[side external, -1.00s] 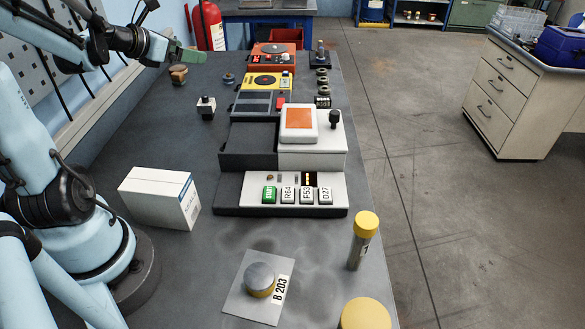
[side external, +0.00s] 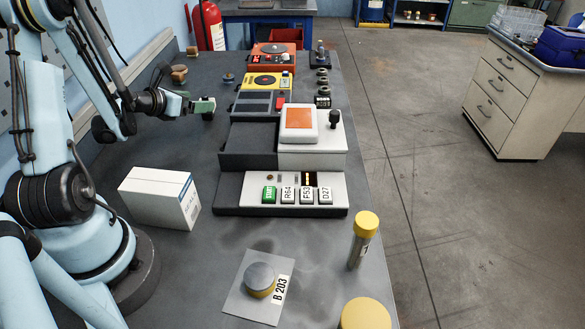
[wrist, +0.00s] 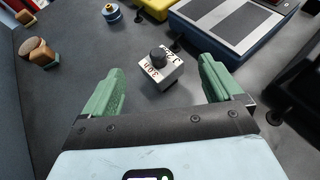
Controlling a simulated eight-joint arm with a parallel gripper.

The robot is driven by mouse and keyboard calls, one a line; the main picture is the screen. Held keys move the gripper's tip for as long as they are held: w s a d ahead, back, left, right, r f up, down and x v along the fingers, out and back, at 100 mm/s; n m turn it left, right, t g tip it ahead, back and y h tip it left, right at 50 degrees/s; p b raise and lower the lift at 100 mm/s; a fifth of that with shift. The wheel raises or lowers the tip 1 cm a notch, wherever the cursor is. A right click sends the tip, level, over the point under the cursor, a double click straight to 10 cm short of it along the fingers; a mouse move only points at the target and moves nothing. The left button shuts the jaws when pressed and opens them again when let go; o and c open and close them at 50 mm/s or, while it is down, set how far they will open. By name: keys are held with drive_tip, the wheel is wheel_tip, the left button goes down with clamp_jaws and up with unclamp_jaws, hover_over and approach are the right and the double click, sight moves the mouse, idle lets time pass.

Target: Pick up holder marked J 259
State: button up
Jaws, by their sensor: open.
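In the wrist view, a small white block holder (wrist: 160,71) with a dark round knob on top stands upright on the bench. Its faces carry dark marks; one seems to start with J 2, the rest is hard to read. My gripper (wrist: 159,76) is open, with one green finger to the left and one to the right of the holder in the picture. The holder lies between and slightly beyond them, untouched as far as I see. In the side external view my gripper (side external: 203,105) is low over the bench's left part and hides most of the holder.
A wooden-topped piece (wrist: 37,51) and a blue round piece (wrist: 111,12) stand beyond the holder. A grey-and-blue device (wrist: 235,22) is close on the right. In the side external view, a white box (side external: 158,198) and a white console (side external: 283,192) stand nearer the camera.

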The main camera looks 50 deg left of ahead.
sight(210, 99)
drive_tip(key=x, duration=0.6)
drive_tip(key=shift+w+a, duration=0.1)
drive_tip(key=shift+w, duration=0.1)
drive_tip(key=c, duration=1.7)
